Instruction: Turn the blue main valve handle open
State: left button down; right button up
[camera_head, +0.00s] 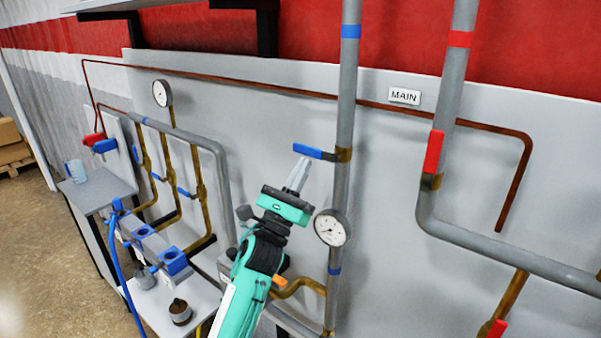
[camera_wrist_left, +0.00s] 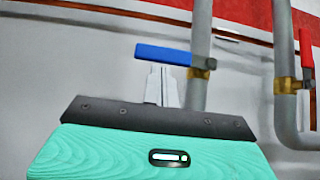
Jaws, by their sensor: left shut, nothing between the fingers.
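The blue main valve handle (camera_head: 314,152) sticks out to the left, roughly level, from its brass valve body (camera_head: 343,154) on a vertical grey pipe. In the left wrist view the blue handle (camera_wrist_left: 163,55) lies across the picture just above the fingertips. My left gripper (camera_head: 302,162) is shut and empty, with its fingertips pointing up just below the handle's left part. It also shows in the left wrist view (camera_wrist_left: 160,72). I cannot tell whether the fingertips touch the handle. My right gripper is not in view.
A red handle (camera_head: 434,151) stands upright on the pipe to the right, near a "MAIN" sign (camera_head: 404,96). Lower left are a shelf (camera_head: 103,190) and blue valves.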

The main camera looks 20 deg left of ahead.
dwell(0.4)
pick_arm(q)
jog(key=shift+a+r+m+g+h+b, duration=0.15)
jog(key=shift+m+g+h+b, duration=0.2)
jog(key=shift+m+h, duration=0.4)
